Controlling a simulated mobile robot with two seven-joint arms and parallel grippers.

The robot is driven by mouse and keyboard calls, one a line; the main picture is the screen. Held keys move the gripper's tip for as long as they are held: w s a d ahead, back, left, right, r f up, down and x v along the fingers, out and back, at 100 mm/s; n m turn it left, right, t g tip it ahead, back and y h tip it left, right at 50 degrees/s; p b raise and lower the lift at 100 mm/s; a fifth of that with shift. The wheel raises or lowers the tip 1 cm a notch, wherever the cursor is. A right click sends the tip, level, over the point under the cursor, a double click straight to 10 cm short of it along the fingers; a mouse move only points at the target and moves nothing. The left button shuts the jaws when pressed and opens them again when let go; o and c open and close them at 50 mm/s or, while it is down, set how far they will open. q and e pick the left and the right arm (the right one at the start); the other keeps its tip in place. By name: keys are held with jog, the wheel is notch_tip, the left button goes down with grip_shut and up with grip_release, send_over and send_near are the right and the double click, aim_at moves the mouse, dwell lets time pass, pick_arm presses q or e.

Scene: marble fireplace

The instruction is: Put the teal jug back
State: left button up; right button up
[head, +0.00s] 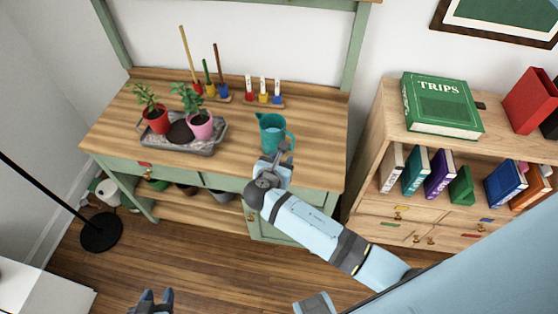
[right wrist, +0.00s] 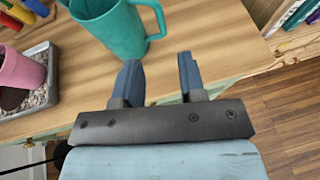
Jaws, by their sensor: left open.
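The teal jug (head: 270,133) stands upright on the wooden top of the green workbench (head: 318,135), right of its middle, with its handle to the right. In the right wrist view the jug (right wrist: 112,30) is just beyond the fingertips, its top cut off by the frame. My right gripper (head: 279,154) is at the bench's front edge, in front of the jug. It also shows in the right wrist view (right wrist: 159,72), open, with nothing between its fingers and the jug's handle ahead of them. My left gripper (head: 156,297) is open and empty, low at the bottom edge, away from the bench.
A grey tray (head: 205,149) with potted plants stands left of the jug. Coloured marker stands (head: 264,100) and upright tools are behind. A bookcase (head: 385,112) with a green TRIPS book (head: 440,104) stands right. The bench's lower shelf (head: 180,207) holds pots.

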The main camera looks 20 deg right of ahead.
jog(key=s+a+f+m+g+y, duration=0.1)
jog(key=s+a+f+m+y, duration=0.2)
jog(key=s+f+m+y, duration=0.65)
jog(key=s+r+m+t+y, duration=0.2)
jog(key=s+r+m, duration=0.3)
jog(key=s+m, duration=0.7)
jog(key=shift+s+d+r+m+y, duration=0.2)
jog(key=shift+s+m+y, duration=0.35)
jog(key=shift+m, duration=0.7)
jog(key=shift+w, duration=0.15)
jog(key=r+p, duration=0.3)
jog(key=shift+d+r+p, duration=0.1)
jog(key=shift+d+p, duration=0.1)
jog(key=shift+p, duration=0.15)
